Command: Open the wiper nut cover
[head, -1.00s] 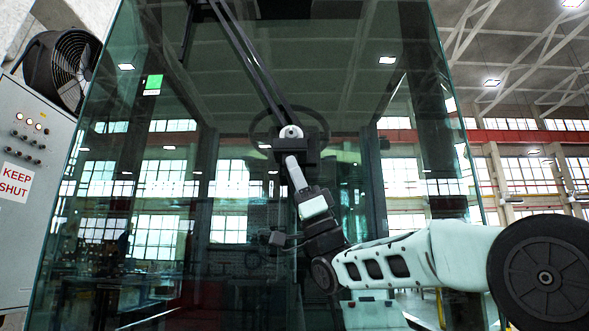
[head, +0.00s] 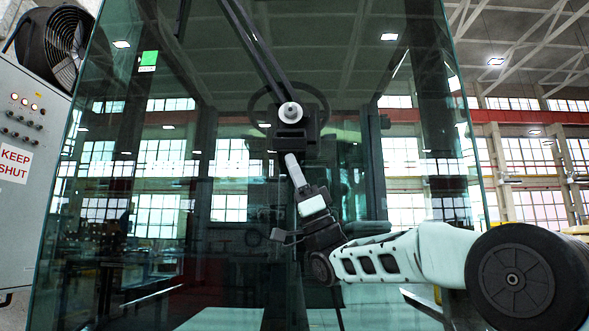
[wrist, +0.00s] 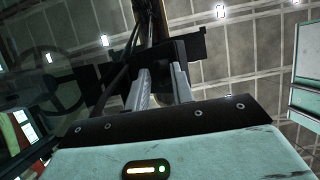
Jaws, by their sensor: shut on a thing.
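The wiper's round pale nut (head: 290,112) shows on the front of a dark housing (head: 311,128) at the foot of the wiper arm (head: 252,42), in front of the large glass pane. My gripper (head: 290,156) reaches up from below, just under the housing. It is shut on the dark wiper nut cover, which hangs below the nut and is mostly hidden by the fingers. In the wrist view, my two grey fingers (wrist: 160,72) stand a little apart with dark material at their tips. The nut cannot be made out there.
A grey cabinet (head: 42,115) with a "KEEP SHUT" sign and buttons stands at the left, with a black fan (head: 50,45) on top. Behind the glass is a steering wheel (head: 262,98). Open room lies to the right of the cab.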

